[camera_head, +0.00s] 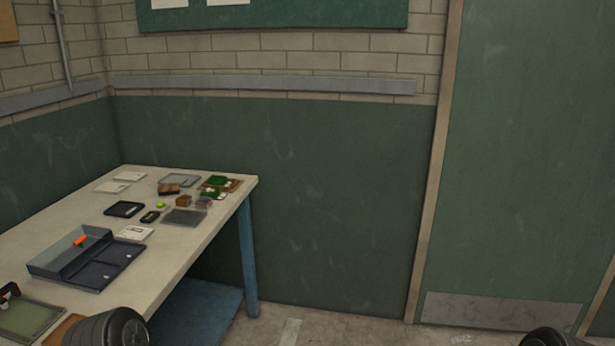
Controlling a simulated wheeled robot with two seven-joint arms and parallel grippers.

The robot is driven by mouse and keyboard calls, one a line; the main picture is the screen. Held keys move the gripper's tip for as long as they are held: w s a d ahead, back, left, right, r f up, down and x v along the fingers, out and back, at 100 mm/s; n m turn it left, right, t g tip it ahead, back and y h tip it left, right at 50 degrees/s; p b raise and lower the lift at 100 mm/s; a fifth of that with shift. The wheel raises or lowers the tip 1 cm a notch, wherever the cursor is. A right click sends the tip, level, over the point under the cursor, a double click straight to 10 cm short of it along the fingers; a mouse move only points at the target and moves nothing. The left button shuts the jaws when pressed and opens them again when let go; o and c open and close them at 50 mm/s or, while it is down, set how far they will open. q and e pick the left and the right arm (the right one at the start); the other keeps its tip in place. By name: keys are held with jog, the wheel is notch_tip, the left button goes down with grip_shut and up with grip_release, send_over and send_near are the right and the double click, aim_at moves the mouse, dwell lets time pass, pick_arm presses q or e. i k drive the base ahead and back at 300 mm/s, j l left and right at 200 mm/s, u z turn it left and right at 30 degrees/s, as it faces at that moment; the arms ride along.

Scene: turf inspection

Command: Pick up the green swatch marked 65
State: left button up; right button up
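Two small green pieces that look like swatches lie near the back right corner of the table (170,265). One green swatch (216,180) is at the back, on or against a brown board (235,185). The other green swatch (210,192) is just in front of it. Small white tags show beside them. The marks are too small to read, so I cannot tell which one is marked 65. Dark rounded parts of my arms show at the bottom left and bottom right edges. Neither gripper is in view.
Near the swatches are small reddish blocks (204,202), a lime-green ball (160,205), a grey tray (184,217) and a black tray (125,209). A divided dark-blue box (100,275) holds an orange item. Open floor lies right of the table, before a green door (525,150).

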aim_at(213, 179)
jog(key=i, duration=1.5)
jog(key=i+l, duration=0.1)
jog(key=i, duration=1.45)
jog(key=j+u, duration=0.05)
jog(key=j, duration=0.05)
